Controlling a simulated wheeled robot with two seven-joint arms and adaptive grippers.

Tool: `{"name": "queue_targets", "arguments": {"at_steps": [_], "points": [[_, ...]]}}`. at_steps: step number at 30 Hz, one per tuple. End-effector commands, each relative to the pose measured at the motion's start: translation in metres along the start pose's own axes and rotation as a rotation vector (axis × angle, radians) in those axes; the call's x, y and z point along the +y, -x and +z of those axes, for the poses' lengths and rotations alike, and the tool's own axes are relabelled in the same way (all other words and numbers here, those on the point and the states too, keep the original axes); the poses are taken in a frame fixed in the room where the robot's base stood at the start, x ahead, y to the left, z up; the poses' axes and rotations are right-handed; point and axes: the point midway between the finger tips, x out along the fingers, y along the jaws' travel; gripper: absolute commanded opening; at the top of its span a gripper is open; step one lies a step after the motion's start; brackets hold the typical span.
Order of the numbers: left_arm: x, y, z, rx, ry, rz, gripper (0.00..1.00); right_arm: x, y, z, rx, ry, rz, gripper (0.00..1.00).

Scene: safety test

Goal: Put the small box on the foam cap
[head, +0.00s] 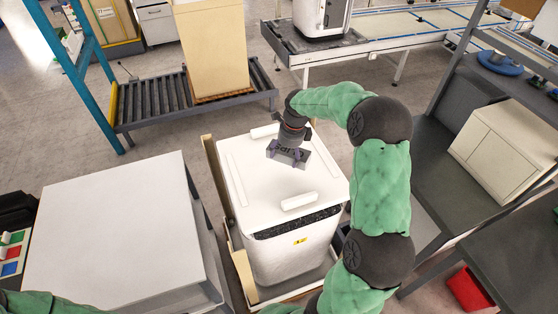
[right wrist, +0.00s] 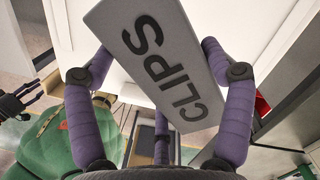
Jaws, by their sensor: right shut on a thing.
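The small box (head: 290,155) is grey with dark CLIPS lettering. My right gripper (head: 287,150) is shut on it, over the far middle of the white foam cap (head: 262,195). The cap lies on top of a white bin-like body and has raised strips. I cannot tell whether the box touches the cap. In the right wrist view, the purple fingers stand on both sides of the box (right wrist: 165,65), its lettered face toward the camera. Dark finger-like parts at the left edge there look like my left gripper (right wrist: 18,104); their state is unclear.
A white-topped surface (head: 105,230) stands left of the bin. A roller conveyor (head: 155,105) with a tall beige carton (head: 212,50) is behind. A dark shelf bench (head: 430,185) with a pale box (head: 505,150) is at right. A red bin (head: 470,290) sits at lower right.

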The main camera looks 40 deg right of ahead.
Motion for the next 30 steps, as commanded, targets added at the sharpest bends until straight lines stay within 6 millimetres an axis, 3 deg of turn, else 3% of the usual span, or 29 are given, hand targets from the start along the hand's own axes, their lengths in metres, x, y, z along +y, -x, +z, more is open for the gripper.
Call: {"name": "queue_targets", "arguments": {"at_steps": [3, 8, 17, 24, 30], "points": [[-0.001, -0.001, 0.000, 0.000, 0.000, 0.000, 0.40, -0.010, -0.025, 0.011, 0.002, 0.001, 0.003, 0.45], [-0.001, -0.002, 0.000, 0.000, 0.000, 0.000, 0.40, -0.021, -0.048, 0.022, 0.000, 0.001, 0.001, 0.45], [-0.001, -0.003, 0.000, 0.000, 0.000, 0.000, 0.40, -0.029, -0.064, 0.030, 0.000, 0.000, 0.000, 0.45], [-0.002, -0.005, 0.000, 0.000, 0.000, 0.000, 0.40, -0.029, -0.093, 0.027, 0.001, 0.000, 0.002, 0.45], [-0.002, -0.004, 0.000, 0.000, 0.000, 0.000, 0.40, -0.030, -0.095, 0.027, -0.001, 0.000, -0.001, 0.45]]}}
